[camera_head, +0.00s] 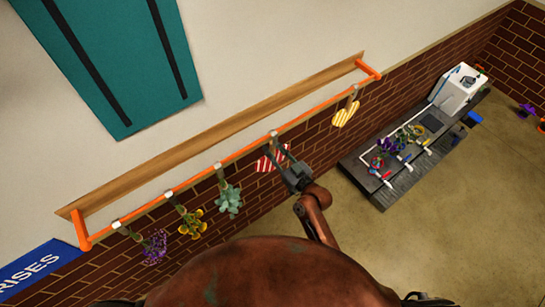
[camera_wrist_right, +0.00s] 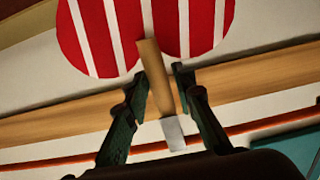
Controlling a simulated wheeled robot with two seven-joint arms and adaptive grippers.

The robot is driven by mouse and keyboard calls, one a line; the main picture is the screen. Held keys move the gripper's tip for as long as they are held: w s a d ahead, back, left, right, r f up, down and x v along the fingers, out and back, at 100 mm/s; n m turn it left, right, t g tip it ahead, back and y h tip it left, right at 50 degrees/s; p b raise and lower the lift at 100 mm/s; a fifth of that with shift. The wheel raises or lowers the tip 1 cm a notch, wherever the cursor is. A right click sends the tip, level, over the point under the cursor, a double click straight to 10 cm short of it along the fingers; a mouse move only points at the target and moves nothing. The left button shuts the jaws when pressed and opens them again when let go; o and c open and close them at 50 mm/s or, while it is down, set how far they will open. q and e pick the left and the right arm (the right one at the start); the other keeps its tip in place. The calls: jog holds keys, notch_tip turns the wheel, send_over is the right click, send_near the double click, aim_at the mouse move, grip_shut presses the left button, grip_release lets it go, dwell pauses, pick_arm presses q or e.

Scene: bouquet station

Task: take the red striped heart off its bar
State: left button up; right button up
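The red striped heart (camera_head: 266,161) hangs from the orange bar (camera_head: 245,150) on the wall, partly hidden by my right gripper (camera_head: 284,160) in the head view. In the right wrist view, the red and white heart (camera_wrist_right: 95,35) fills the top, with its tan stem (camera_wrist_right: 155,78) running to a pale clip (camera_wrist_right: 173,133) at the orange bar (camera_wrist_right: 245,134). The fingers of my right gripper (camera_wrist_right: 160,80) are apart, one on each side of the stem, with gaps visible. My left gripper is in neither view.
A yellow striped heart (camera_head: 346,114) hangs to the right. A pale green plant (camera_head: 229,199), yellow flowers (camera_head: 192,223) and purple flowers (camera_head: 155,246) hang to the left. A grey bench (camera_head: 398,188) with flowers stands at the right.

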grip_shut()
dwell(0.4)
